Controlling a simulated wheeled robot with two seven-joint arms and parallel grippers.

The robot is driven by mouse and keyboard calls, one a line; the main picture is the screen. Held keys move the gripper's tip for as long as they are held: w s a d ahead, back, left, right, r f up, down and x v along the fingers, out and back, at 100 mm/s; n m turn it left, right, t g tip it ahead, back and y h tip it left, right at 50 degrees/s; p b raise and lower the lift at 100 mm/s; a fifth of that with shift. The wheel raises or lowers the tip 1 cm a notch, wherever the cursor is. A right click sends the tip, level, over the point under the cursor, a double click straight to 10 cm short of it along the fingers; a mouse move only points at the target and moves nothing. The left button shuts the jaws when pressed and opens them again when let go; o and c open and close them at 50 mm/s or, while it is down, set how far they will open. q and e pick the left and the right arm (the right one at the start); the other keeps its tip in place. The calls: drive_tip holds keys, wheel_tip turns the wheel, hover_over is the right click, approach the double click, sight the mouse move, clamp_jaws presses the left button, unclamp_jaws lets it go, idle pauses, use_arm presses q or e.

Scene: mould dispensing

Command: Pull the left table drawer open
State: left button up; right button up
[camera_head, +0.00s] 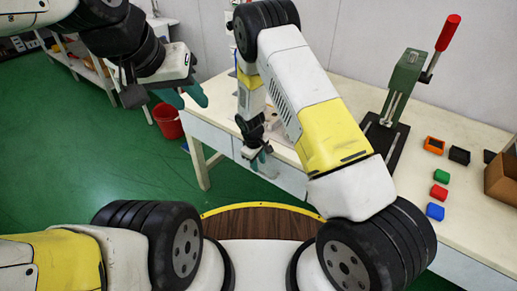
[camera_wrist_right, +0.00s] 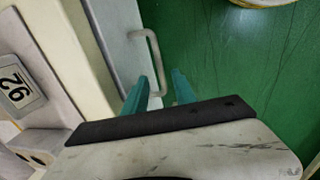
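The white table (camera_head: 345,92) has grey-white drawer fronts along its near side. The left part of that front (camera_head: 208,134) shows in the head view and looks closed. My right gripper (camera_head: 258,160) hangs by the drawer fronts, pointing down. In the right wrist view its teal fingers (camera_wrist_right: 160,88) are apart. A grey bar handle (camera_wrist_right: 152,58) on a pale drawer front (camera_wrist_right: 118,40) reaches down between the fingertips; whether they touch it I cannot tell.
A green lever press (camera_head: 405,75) with a red handle stands on the table. Several small coloured blocks (camera_head: 439,191) and a cardboard box (camera_head: 502,178) lie to its right. A red bucket (camera_head: 168,121) stands on the green floor left of the table.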

sight(260, 172)
drive_tip(key=shift+w+d+f, duration=0.15)
drive_tip(key=shift+f, duration=0.9)
drive_tip(key=shift+w+d+f, duration=0.15)
drive_tip(key=shift+f, duration=0.85)
clamp_jaws()
